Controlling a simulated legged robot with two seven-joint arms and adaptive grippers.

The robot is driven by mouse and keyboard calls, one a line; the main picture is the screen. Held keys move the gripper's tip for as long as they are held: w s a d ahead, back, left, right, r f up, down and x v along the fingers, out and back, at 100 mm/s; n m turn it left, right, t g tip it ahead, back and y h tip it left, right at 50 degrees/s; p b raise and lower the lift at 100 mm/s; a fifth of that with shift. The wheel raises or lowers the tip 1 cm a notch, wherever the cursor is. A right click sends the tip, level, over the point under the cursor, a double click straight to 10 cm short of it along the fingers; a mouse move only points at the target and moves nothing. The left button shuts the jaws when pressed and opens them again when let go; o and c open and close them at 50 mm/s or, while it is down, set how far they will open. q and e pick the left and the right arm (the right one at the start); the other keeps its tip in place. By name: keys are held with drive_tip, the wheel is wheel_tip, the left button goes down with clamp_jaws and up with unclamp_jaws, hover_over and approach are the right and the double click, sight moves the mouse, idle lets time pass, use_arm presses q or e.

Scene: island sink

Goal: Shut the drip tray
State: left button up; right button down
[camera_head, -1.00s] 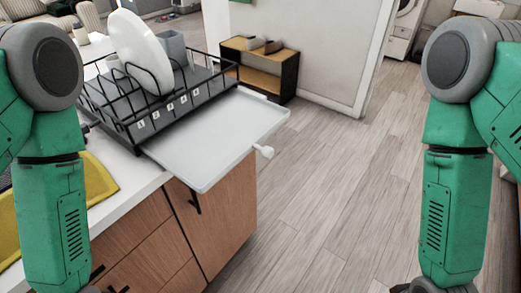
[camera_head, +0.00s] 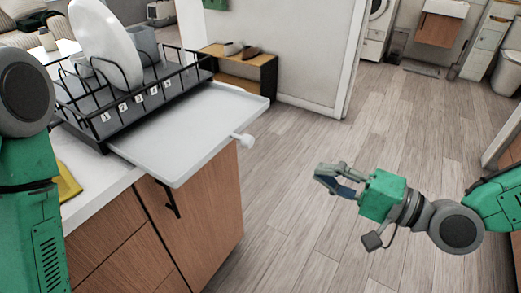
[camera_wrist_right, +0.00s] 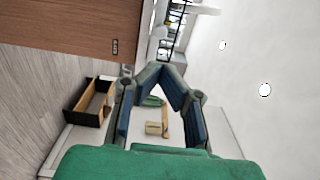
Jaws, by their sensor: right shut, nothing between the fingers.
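The drip tray (camera_head: 200,122) is a flat, light grey tray. It sticks out from under the black dish rack (camera_head: 140,104) and overhangs the counter's right end. A small white knob (camera_head: 243,140) sits on its outer edge. My right gripper (camera_head: 328,178) is shut and empty, in the air to the right of the knob and apart from it. Its fingers also show in the right wrist view (camera_wrist_right: 160,72). Of my left arm only the links show at the left edge; its gripper is out of view.
The dish rack holds a large white plate (camera_head: 103,45) and grey cups. A wooden cabinet (camera_head: 200,215) stands below the tray. A low shelf (camera_head: 237,72) stands by the wall behind. The floor (camera_head: 310,235) around my right gripper is clear.

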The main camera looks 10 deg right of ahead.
sight(194, 118)
drive_tip(key=x, duration=1.3)
drive_tip(key=shift+w+a+f, duration=0.1)
drive_tip(key=shift+w+a, duration=0.05)
drive_tip(key=shift+a, duration=0.05)
drive_tip(key=shift+b, duration=0.3)
drive_tip(key=b+x, duration=0.4)
drive_tip(key=x, duration=1.3)
drive_tip(key=shift+f+b, duration=0.1)
drive_tip(key=shift+b, duration=0.3)
drive_tip(key=shift+w+a, duration=0.15)
drive_tip(key=shift+a, duration=0.2)
